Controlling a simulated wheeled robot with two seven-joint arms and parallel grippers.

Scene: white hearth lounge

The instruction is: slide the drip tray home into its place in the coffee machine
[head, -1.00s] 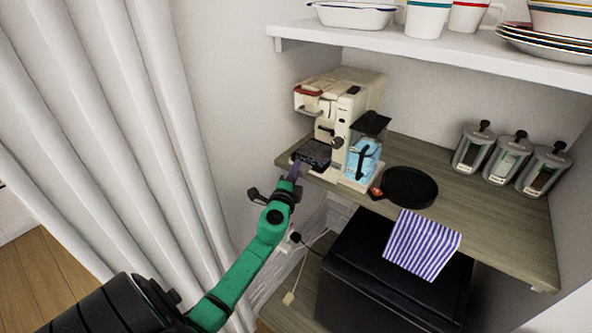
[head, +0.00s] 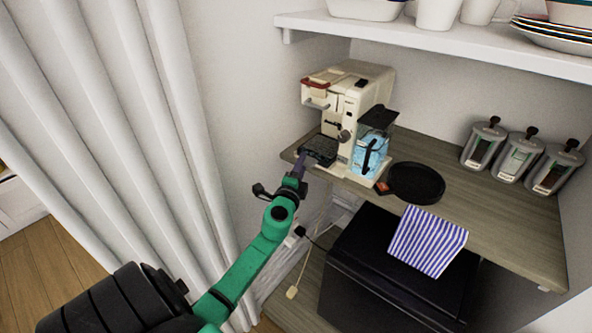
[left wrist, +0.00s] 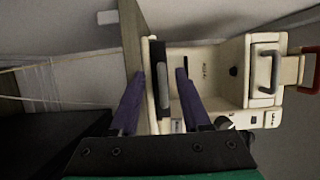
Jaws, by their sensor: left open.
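The cream coffee machine (head: 362,88) stands on the wooden counter, upright. Its dark drip tray (head: 321,149) lies low at the machine's front, under the brew head; I cannot tell how deep it sits. My left gripper (head: 301,166) is at the tray's near front edge, with purple fingers pointing at it. In the left wrist view the left gripper (left wrist: 160,72) is open, and the tray's dark front (left wrist: 162,75) shows between the two fingertips, with cream machine body around it. I cannot tell whether the fingers touch it. My right gripper is out of view.
A black pan (head: 415,183) and the machine's blue water tank (head: 369,152) are to the right. A striped cloth (head: 428,242) hangs over the counter's front edge. Several canisters (head: 518,155) stand at the back right. A shelf (head: 440,41) hangs above; a white curtain (head: 130,120) is left.

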